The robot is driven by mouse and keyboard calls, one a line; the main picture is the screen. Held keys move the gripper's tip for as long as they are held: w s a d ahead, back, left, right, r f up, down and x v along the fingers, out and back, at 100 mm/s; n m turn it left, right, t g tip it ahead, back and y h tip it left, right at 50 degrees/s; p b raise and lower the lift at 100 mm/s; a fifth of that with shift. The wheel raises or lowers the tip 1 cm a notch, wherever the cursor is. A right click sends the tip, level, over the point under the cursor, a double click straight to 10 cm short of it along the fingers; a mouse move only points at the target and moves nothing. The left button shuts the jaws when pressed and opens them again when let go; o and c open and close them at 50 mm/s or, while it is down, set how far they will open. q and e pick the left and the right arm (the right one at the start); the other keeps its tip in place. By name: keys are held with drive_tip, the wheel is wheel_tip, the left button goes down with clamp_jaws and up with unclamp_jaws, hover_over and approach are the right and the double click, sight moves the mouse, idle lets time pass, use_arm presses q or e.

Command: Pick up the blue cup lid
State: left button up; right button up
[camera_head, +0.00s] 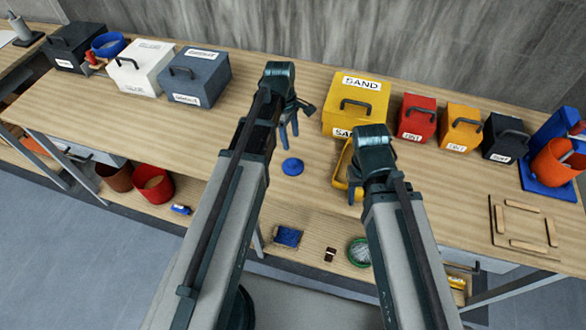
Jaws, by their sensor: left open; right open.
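The blue cup lid (292,167) is a small round blue disc lying flat on the wooden table (215,140), between my two arms. My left gripper (289,132) is open, with its fingers pointing down, just beyond the lid in the picture. I see nothing between its fingers, and it looks apart from the lid. My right gripper (355,192) is open, to the right of the lid and beside a yellow object (340,172). My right arm partly hides that yellow object and part of the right fingers.
A yellow SAND box (345,92) stands behind my grippers, with red (416,117), orange (459,127) and dark (504,137) boxes to its right. More boxes stand at the back left. A wooden frame (524,246) lies at right.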

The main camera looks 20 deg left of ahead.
use_arm(q)
drive_tip(key=b, duration=0.5)
hover_over(293, 161)
drive_tip(key=f, duration=0.5)
drive_tip(key=shift+w+a+f, duration=0.25)
drive_tip(key=shift+w+f, duration=0.1)
drive_tip(key=shift+w, duration=0.05)
drive_tip(key=shift+f, duration=0.1)
drive_tip(key=f+b, duration=0.5)
drive_tip(key=shift+s+d, duration=0.15)
drive_tip(key=shift+s, duration=0.25)
clamp_jaws()
